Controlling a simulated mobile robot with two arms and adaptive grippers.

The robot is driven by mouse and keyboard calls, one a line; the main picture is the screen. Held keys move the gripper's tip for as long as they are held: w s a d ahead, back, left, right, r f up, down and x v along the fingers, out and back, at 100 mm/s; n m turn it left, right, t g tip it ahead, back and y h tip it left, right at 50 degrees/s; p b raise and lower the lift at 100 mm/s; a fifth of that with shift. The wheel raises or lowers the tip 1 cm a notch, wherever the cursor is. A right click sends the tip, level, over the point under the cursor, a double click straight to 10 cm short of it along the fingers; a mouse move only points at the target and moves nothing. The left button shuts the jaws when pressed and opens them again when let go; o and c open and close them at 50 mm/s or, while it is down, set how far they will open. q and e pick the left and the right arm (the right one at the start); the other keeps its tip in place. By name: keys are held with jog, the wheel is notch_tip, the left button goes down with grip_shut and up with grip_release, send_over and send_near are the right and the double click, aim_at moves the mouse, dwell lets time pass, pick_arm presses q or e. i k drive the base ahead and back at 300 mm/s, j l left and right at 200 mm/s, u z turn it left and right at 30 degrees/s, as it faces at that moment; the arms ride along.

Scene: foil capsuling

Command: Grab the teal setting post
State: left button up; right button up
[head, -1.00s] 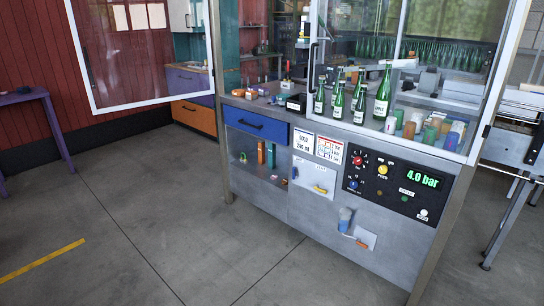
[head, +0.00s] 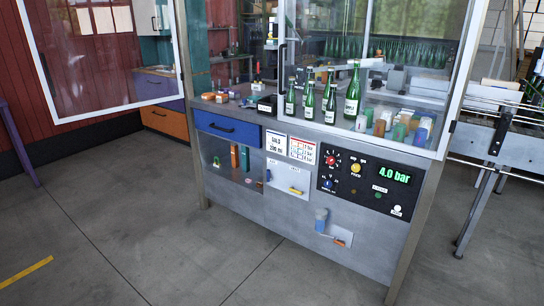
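A slim upright teal post (head: 244,158) stands in the lower compartment of the machine, below the blue drawer. It is right beside an upright orange post (head: 234,156); at this size I cannot tell whether they touch. The compartment front looks like clear glazing or an opening; I cannot tell which. Whether this teal piece is the setting post cannot be read from any label. Neither of my grippers is in view.
The grey machine (head: 280,212) has a blue drawer (head: 227,128), a control panel (head: 370,183) and green bottles (head: 353,94) on its worktop. A framed clear door (head: 103,60) swings out at left. A conveyor (head: 500,145) stands at right. The floor (head: 140,235) in front is clear.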

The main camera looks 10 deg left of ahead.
aim_at(246, 151)
jog(key=i+j+z, duration=0.35)
jog(key=i+j, duration=0.15)
jog(key=i+j+z, duration=0.4)
jog(key=i+j, duration=0.2)
jog(key=j, duration=0.05)
